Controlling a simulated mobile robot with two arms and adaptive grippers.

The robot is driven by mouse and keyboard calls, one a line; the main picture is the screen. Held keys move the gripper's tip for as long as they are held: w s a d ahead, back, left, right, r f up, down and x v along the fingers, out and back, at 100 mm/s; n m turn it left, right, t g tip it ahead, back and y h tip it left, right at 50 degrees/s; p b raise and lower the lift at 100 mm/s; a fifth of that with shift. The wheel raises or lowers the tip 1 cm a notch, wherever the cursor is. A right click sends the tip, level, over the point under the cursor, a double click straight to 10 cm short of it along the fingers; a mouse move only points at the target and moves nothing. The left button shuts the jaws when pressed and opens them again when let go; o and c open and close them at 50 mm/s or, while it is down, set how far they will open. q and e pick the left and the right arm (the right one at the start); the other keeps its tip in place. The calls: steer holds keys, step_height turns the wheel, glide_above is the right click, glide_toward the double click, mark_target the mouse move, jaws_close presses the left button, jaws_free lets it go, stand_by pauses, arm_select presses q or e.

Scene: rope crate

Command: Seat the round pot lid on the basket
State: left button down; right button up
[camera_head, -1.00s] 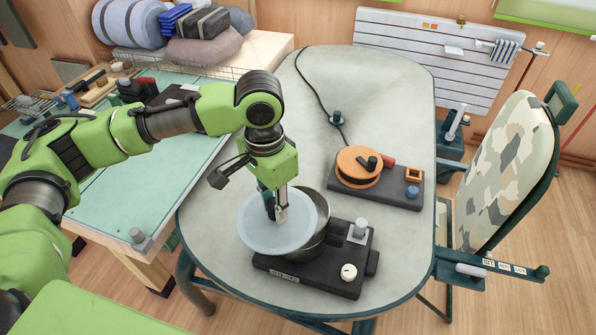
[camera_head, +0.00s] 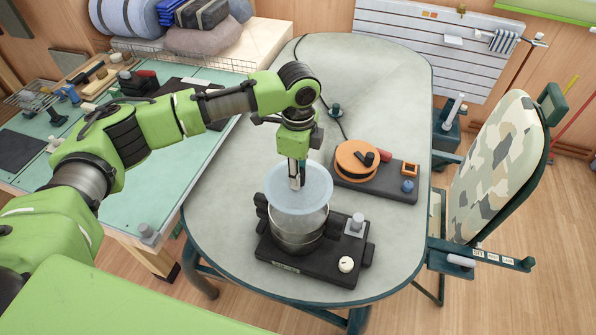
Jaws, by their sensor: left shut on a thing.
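The round pot lid (camera_head: 280,200) is a pale blue, see-through disc. My left gripper (camera_head: 296,184) points down and is shut on the lid at its middle. The basket (camera_head: 298,240) looks like a round steel pot and sits on a black base (camera_head: 320,275). The lid is held above the basket and covers its far part in the head view; the basket's near wall shows below it. The gap between lid and rim is hard to judge. My right gripper is not in view.
The base carries a pale knob (camera_head: 346,264) and a grey post (camera_head: 356,225). An orange reel (camera_head: 355,158) on a dark board stands behind right, with a cable running back. The grey table (camera_head: 225,215) is clear on the left. A camouflage-covered chair (camera_head: 490,165) stands at right.

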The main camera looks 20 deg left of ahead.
arm_select(q)
steer(key=shift+d+r, duration=0.1)
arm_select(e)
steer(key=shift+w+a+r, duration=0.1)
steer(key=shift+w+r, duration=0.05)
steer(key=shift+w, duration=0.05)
arm_select(q)
steer(key=shift+p, duration=0.7)
step_height(320, 180, down, 3)
steer(key=shift+r+b, duration=0.1)
steer(key=shift+b, duration=0.45)
steer(key=shift+f, duration=0.95)
steer(key=shift+f+b, duration=0.25)
steer(key=shift+b, duration=0.1)
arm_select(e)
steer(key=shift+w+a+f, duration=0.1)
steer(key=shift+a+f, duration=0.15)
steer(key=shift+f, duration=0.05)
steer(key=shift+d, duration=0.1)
arm_select(q)
steer(key=shift+f, duration=0.2)
steer(key=shift+f+b, duration=0.3)
steer(key=shift+f, duration=1.2)
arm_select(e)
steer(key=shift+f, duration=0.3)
